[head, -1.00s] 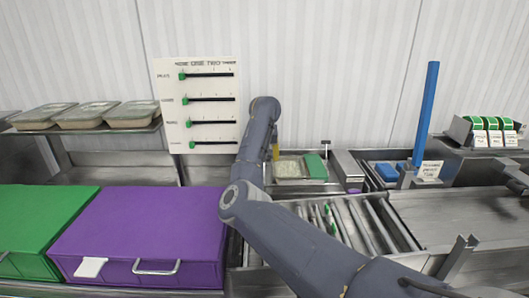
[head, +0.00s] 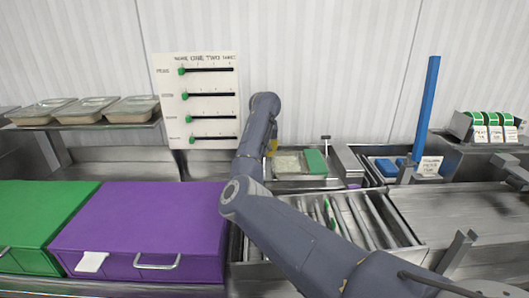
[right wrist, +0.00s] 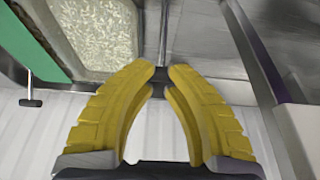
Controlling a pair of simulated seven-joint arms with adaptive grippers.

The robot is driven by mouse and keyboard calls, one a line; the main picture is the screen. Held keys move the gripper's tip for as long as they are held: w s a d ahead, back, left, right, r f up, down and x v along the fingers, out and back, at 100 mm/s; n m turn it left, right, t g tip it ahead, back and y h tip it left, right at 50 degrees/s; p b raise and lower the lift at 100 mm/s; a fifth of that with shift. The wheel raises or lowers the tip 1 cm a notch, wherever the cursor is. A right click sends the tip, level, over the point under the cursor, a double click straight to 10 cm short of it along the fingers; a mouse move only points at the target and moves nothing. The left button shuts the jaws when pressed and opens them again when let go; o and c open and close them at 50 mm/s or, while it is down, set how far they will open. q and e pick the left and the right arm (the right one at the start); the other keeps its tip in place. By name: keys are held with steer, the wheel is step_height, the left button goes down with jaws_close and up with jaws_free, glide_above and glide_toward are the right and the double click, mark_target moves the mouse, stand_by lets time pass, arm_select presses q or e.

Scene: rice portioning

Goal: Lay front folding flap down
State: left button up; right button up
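My right gripper (right wrist: 164,83) has yellow fingers whose tips nearly meet, with a narrow gap and nothing clearly held. In the head view only a bit of yellow shows behind my arm, at the left of the rice tray. The rice tray (right wrist: 105,32) lies just beyond the fingertips in the right wrist view, and it also shows in the head view (head: 288,164). A green panel (head: 316,162) stands along its right side, and it shows at left in the right wrist view (right wrist: 35,38). I cannot make out which edge is the front folding flap. My left gripper is out of view.
A purple box (head: 140,225) and a green box (head: 40,215) fill the front left. Metal rollers (head: 352,218) lie right of my arm. A slider board (head: 195,100) and a tall blue post (head: 426,105) stand behind. Lidded trays (head: 87,110) sit on the left shelf.

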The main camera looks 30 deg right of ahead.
steer(key=shift+s+a+r, duration=0.3)
steer(key=shift+s, duration=0.2)
steer(key=shift+s+a+r, duration=0.25)
steer(key=shift+s, duration=0.2)
steer(key=shift+s+a, duration=0.1)
steer(key=shift+s+a+r, duration=0.1)
steer(key=shift+s+a, duration=0.2)
steer(key=shift+s, duration=0.2)
steer(key=shift+s+a+r, duration=0.1)
steer(key=shift+s+a, duration=0.2)
steer(key=shift+s, duration=0.2)
steer(key=shift+s, duration=0.1)
steer(key=shift+s+a, duration=0.65)
steer(key=shift+s, duration=0.3)
steer(key=shift+s+f, duration=0.1)
